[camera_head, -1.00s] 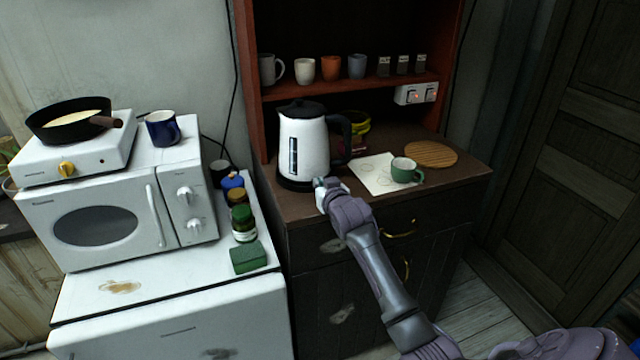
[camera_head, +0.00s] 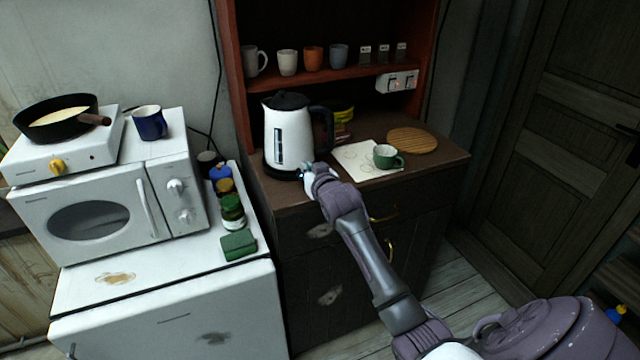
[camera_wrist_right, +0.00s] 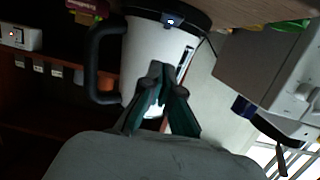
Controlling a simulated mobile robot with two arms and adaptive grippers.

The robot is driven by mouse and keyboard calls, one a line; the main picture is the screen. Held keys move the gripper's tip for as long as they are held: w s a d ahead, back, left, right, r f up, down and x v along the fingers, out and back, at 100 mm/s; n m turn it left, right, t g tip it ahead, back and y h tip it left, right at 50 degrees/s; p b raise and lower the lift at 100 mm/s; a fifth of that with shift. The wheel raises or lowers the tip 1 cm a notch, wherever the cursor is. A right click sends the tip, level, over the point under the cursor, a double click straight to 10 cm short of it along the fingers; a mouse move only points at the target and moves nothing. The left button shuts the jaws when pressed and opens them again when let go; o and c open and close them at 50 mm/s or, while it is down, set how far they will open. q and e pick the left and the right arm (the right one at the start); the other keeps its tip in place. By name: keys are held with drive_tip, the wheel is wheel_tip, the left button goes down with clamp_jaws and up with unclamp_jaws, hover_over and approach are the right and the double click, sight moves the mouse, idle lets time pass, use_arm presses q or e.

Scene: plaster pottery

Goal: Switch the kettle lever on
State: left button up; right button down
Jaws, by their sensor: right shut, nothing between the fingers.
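The white kettle (camera_head: 287,138) with a black lid, handle and base stands upright near the front left of the dark cabinet top. In the right wrist view it appears upside down (camera_wrist_right: 147,55), its black base at the top. A small blue-lit spot, apparently the lever (camera_wrist_right: 171,22), shows on that base; a blue glow also shows at the kettle's foot in the head view (camera_head: 301,175). My right gripper (camera_head: 309,169) is shut and empty, just in front of the kettle's lower right. Its fingertips (camera_wrist_right: 167,77) overlap the kettle body; contact cannot be told. My left gripper is out of view.
A green mug (camera_head: 386,156) stands on a paper sheet (camera_head: 352,162) right of the kettle, near a round wooden board (camera_head: 413,141). Left are a microwave (camera_head: 92,215) and jars (camera_head: 232,208). A switched socket (camera_head: 397,81) sits above.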

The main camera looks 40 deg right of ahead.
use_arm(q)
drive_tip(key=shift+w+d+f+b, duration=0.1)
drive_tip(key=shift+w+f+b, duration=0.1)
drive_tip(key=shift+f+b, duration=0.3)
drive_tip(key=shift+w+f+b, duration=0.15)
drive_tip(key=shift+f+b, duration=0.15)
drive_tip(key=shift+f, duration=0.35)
use_arm(e)
drive_tip(key=f+v, duration=0.1)
drive_tip(key=v, duration=0.6)
drive_tip(key=shift+s+a+f, duration=0.15)
drive_tip(key=shift+s+f, duration=0.4)
drive_tip(key=shift+f, duration=0.15)
